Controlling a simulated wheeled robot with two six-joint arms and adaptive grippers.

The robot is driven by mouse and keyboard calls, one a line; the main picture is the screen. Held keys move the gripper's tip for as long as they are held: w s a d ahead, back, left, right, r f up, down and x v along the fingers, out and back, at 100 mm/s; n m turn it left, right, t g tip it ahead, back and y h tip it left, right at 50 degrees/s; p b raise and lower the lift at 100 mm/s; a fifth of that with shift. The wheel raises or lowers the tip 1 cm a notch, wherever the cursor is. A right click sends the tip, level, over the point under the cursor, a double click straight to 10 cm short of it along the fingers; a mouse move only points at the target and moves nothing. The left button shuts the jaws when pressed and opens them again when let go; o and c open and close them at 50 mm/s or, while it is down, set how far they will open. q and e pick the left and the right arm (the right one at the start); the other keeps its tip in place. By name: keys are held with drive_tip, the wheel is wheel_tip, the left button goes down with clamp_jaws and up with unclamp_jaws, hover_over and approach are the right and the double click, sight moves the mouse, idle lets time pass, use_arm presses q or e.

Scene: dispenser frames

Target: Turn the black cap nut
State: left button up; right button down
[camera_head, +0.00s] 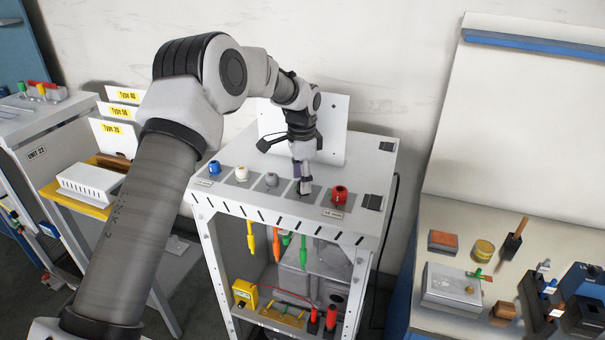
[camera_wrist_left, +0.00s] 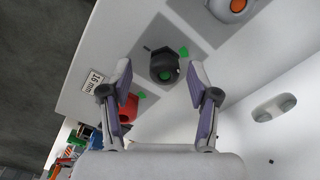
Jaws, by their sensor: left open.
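In the head view the black nut (camera_head: 304,188) shows only in part, just below my left gripper (camera_head: 301,170). My left gripper is open and points down at the panel. In the left wrist view its two fingers (camera_wrist_left: 160,76) are spread wide, one to each side of the nut. I see no clear contact with the nut. My right gripper is not in view.
A red nut (camera_head: 339,194) stands right of the black one; grey (camera_head: 271,180), white (camera_head: 241,174) and blue (camera_head: 214,168) nuts stand left on the same bench top (camera_head: 372,160). Coloured tools (camera_head: 276,243) hang below its front edge. A cluttered table (camera_head: 435,215) stands at right.

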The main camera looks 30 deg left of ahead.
use_arm(q)
drive_tip(key=shift+w+f, duration=0.85)
drive_tip(key=shift+f, duration=0.05)
drive_tip(key=shift+s+r, duration=0.35)
drive_tip(key=shift+s, duration=0.2)
drive_tip(key=c, duration=1.2)
drive_tip(key=shift+o, duration=0.2)
drive_tip(key=shift+f, duration=0.1)
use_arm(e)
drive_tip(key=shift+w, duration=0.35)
